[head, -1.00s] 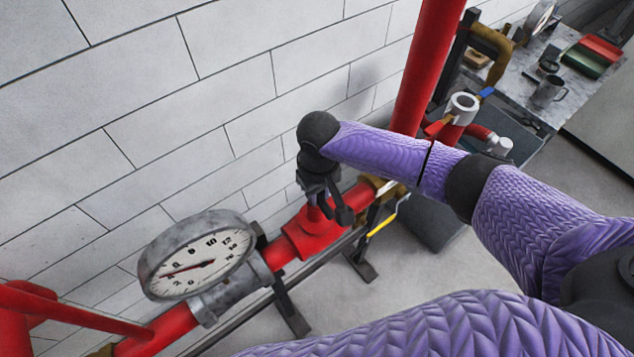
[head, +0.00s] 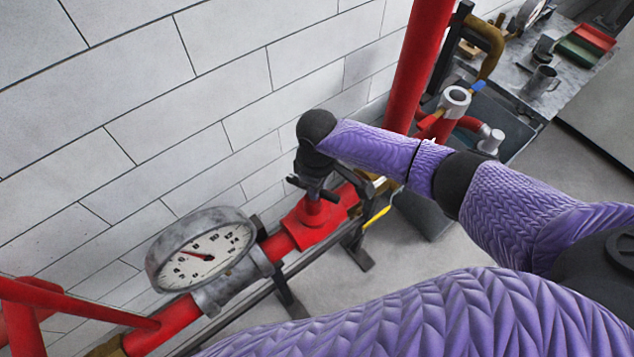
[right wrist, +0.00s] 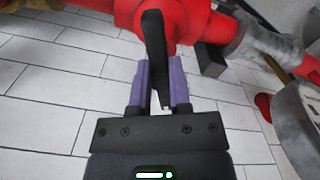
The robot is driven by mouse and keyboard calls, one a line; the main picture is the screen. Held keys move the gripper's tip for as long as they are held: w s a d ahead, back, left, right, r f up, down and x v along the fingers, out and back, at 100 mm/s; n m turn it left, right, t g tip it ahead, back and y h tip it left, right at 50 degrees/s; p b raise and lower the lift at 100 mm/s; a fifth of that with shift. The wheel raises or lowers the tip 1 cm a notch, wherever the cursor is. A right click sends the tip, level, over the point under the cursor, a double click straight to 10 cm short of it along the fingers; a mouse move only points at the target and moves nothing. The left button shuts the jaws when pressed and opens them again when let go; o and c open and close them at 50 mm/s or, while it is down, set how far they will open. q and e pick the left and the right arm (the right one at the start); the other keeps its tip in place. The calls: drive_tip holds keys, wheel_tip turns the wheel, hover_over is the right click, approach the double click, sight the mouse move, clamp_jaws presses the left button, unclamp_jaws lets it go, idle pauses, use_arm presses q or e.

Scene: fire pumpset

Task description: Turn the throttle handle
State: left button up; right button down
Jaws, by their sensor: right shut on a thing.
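The black throttle handle (right wrist: 154,40) sits on top of a red valve body (head: 315,218) in the pipe line along the wall. My right gripper (right wrist: 160,88) is shut on the handle, with its two purple fingers on either side of it in the right wrist view. In the head view my right gripper (head: 314,170) is directly above the valve, pointing down, and mostly hides the handle. Short dark ends show to its left and right. My left gripper is not in view.
A round gauge (head: 203,250) with a red needle stands on the pipe left of the valve. A tall red pipe (head: 420,65) rises behind my right arm. A yellow lever (head: 377,216) is right of the valve. A workbench (head: 520,75) with a mug is at the back right.

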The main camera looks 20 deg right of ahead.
idle(0.3)
drive_tip(key=c, duration=0.6)
unclamp_jaws()
drive_tip(key=shift+o, duration=0.2)
drive_tip(key=shift+r, duration=0.1)
wheel_tip(320, 180, up, 10)
